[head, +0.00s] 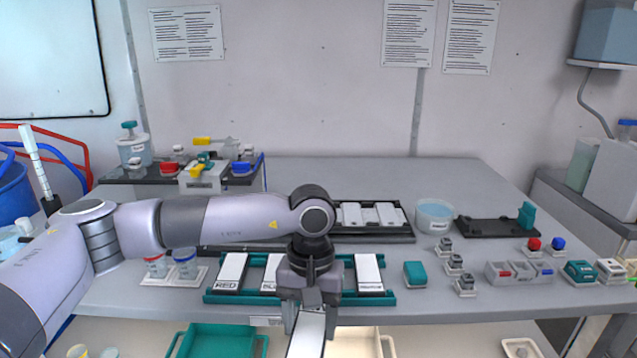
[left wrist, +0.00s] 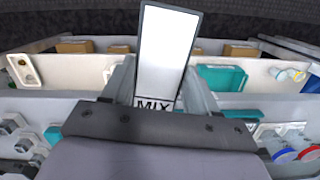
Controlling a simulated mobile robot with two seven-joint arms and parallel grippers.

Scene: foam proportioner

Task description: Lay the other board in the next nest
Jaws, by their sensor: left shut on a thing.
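My left gripper (head: 307,308) is shut on a white board (head: 306,338) and holds it out past the table's front edge. In the left wrist view the board (left wrist: 167,50) stands between the fingers and reads MIX. A teal tray (head: 214,297) at the table's front holds a RED board (head: 231,270), a board whose label starts BL (head: 271,270), and a third labelled board (head: 369,272) at the right. My gripper hides the tray's middle. Behind it, a black tray (head: 374,238) holds white boards (head: 352,214) (head: 390,214); my arm covers its left part. My right gripper is out of view.
Right of the teal tray lie a teal block (head: 414,274), small grey blocks (head: 454,263) and a grey bin (head: 518,272). A white tub (head: 435,215) stands beside the black tray. Lidded cups (head: 184,264) stand at left. Below the edge is a teal bin (head: 217,341).

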